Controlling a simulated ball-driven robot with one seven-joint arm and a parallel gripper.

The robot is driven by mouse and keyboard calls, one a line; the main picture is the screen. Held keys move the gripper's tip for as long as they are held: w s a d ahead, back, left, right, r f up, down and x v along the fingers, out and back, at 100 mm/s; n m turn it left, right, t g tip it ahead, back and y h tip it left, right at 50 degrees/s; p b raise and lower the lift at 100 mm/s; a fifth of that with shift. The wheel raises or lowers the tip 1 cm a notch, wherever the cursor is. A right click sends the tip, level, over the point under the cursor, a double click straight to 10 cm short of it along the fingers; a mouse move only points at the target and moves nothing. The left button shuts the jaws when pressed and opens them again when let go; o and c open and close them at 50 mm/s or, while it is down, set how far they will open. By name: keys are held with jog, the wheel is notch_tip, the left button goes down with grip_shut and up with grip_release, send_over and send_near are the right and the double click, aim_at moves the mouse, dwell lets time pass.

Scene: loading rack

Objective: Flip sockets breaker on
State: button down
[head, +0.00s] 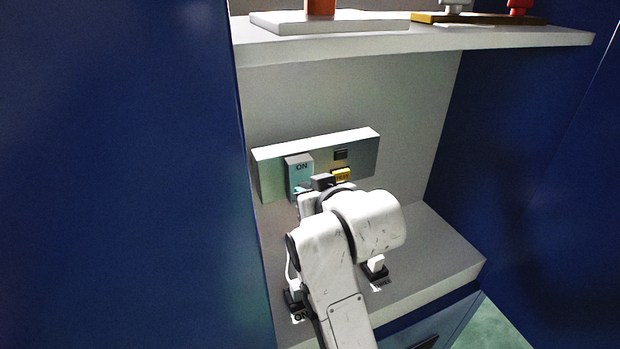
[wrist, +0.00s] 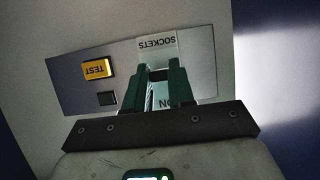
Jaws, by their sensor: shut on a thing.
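The sockets breaker (head: 299,167) is a light blue plate marked ON on a grey panel (head: 363,152) at the back of the bay. In the wrist view its SOCKETS label (wrist: 157,43) and the breaker plate (wrist: 160,97) appear upside down. My gripper (wrist: 157,70) has its two dark green fingers either side of the breaker's small dark lever (wrist: 158,75) and is shut on it. In the head view my gripper (head: 305,187) is at the lower part of the breaker; my wrist hides the fingertips. The lever's exact position is hard to tell.
A yellow TEST button (wrist: 97,69) and a small dark square (wrist: 107,98) sit beside the breaker. An upper shelf (head: 480,38) overhangs the panel. Blue walls (head: 130,170) flank the bay. A small white-topped fitting (head: 376,264) stands on the lower shelf (head: 440,262) by my arm.

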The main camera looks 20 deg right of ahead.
jog(key=g, duration=0.2)
jog(key=r+g, duration=0.1)
jog(key=g, duration=0.1)
jog(key=w+r+g, duration=0.1)
jog(key=g, duration=0.1)
jog(key=shift+r, duration=0.2)
dwell(0.4)
jog(key=c, duration=1)
grip_release()
jog(key=shift+o, duration=0.2)
jog(key=shift+r, duration=0.1)
jog(key=s+r, duration=0.2)
jog(key=s, duration=1.1)
jog(key=shift+s+r, duration=0.2)
jog(key=shift+s, duration=0.1)
